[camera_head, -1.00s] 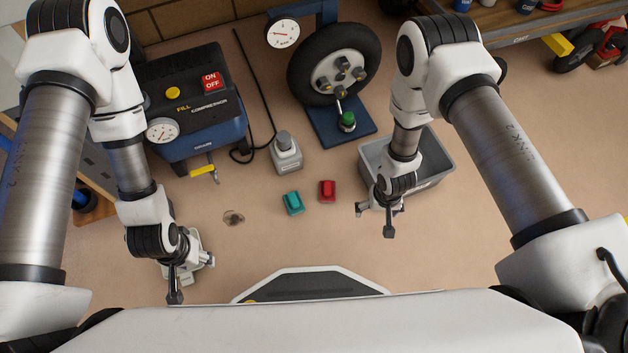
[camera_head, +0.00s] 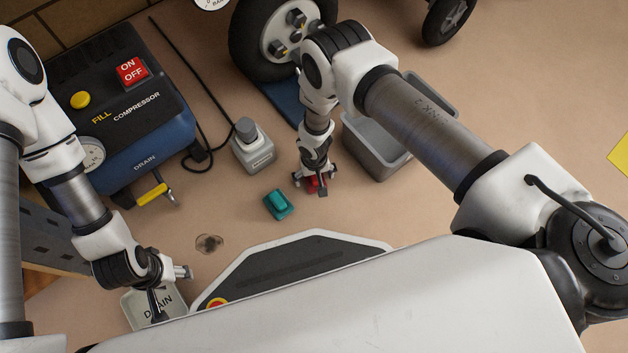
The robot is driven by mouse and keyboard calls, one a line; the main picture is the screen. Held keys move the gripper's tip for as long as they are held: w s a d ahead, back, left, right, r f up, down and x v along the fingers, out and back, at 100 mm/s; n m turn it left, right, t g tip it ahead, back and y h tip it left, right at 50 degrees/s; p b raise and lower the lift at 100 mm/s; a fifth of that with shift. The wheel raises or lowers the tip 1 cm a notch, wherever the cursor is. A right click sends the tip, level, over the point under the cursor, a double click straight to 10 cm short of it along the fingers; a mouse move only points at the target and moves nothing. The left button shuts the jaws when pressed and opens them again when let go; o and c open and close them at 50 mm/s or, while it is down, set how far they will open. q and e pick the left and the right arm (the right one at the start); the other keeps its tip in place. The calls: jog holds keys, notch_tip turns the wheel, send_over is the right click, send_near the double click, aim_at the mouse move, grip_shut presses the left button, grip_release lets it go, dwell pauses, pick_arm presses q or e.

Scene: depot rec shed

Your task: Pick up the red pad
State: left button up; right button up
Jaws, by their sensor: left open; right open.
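The red pad (camera_head: 313,186) lies on the floor, mostly hidden under my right gripper (camera_head: 316,184). My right gripper is open, pointing down, with its fingers around or just above the pad; I cannot tell if they touch it. A teal pad (camera_head: 278,204) lies on the floor just left of the red one. My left gripper (camera_head: 172,287) is open and empty at the lower left, over a pale tray marked DRAIN (camera_head: 140,309).
A grey bin (camera_head: 376,163) stands right of my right gripper, partly behind my arm. A dark floor stain (camera_head: 209,244) lies left.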

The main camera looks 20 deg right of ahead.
pick_arm(q)
jog(key=shift+r, duration=0.15)
pick_arm(e)
jog(key=shift+r, duration=0.15)
jog(key=shift+c, duration=0.4)
jog(key=c, duration=1.2)
jog(key=shift+o, duration=0.2)
pick_arm(q)
jog(key=shift+r, duration=0.1)
pick_arm(e)
jog(key=shift+r, duration=0.1)
